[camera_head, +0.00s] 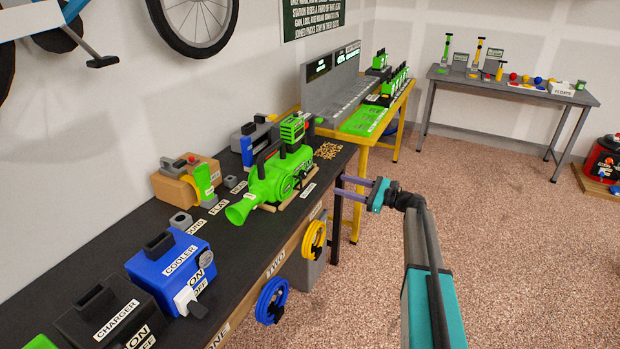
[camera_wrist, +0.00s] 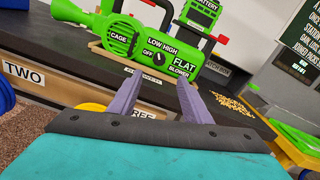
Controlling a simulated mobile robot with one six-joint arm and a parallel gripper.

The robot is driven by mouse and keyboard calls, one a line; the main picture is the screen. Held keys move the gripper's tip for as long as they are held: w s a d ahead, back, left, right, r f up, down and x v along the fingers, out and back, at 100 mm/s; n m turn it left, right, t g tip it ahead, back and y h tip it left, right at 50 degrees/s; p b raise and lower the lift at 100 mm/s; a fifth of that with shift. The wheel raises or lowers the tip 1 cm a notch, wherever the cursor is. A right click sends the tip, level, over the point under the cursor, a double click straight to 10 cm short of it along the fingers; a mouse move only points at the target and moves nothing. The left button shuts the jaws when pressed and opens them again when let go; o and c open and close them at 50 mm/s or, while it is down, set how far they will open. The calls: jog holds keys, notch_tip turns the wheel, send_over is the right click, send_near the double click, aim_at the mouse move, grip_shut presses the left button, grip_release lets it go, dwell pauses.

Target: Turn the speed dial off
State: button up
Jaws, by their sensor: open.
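The green blower (camera_head: 282,178) rests on a wooden cradle on the black bench. In the wrist view its body (camera_wrist: 120,37) fills the top centre. The speed dial (camera_wrist: 160,57) is a small dark knob on its near face, with OFF to its left and LOW and HIGH above it. Its exact setting is too small to tell. In the head view the dial cannot be made out clearly. My gripper (camera_head: 338,185) is open and empty, right of the bench's front edge. In the wrist view my gripper (camera_wrist: 158,82) has its purple fingers apart, below the dial, not touching the blower.
A blue cooler box (camera_head: 170,265) and a black charger box (camera_head: 105,315) stand nearer on the bench. A yellow-framed table (camera_head: 378,140) stands beyond.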

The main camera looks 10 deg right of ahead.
aim_at(306, 175)
jog(key=shift+a, duration=0.1)
jog(key=p+x, duration=0.3)
jog(key=x, duration=1)
jog(key=shift+w+a, duration=0.25)
